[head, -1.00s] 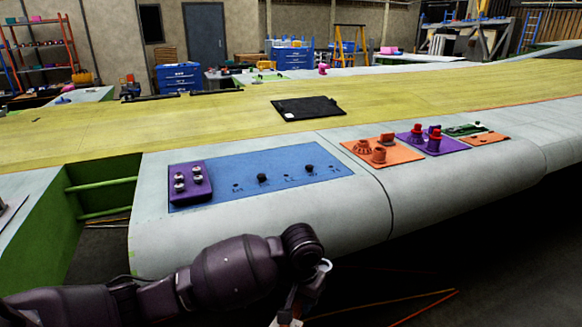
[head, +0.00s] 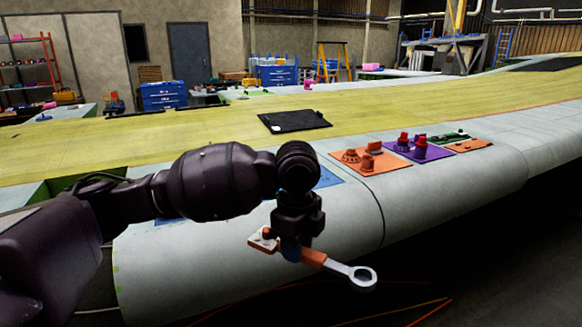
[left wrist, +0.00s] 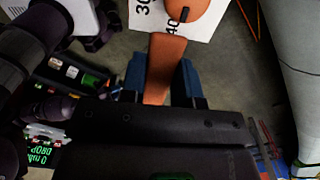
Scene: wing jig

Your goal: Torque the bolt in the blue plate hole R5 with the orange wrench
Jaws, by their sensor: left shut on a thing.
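The orange wrench (head: 313,257) is in my left gripper (head: 291,250), in front of the wing's front edge. Its grey ring end (head: 362,278) points right and slightly down. The left wrist view shows the orange handle (left wrist: 159,65) between the blue fingers of my left gripper (left wrist: 160,78), with a white scale plate (left wrist: 205,25) marked 30 and 40. The blue plate (head: 331,178) lies on the wing, mostly covered by my left arm. Hole R5 and its bolt cannot be made out. My right gripper is not in view.
Orange and purple plates with raised fittings (head: 370,160) (head: 420,148) lie right of the blue plate. A black mat (head: 295,121) lies farther back on the yellow wing surface. The wing's rounded front edge (head: 330,225) is close behind the wrench. Dark open floor lies at lower right.

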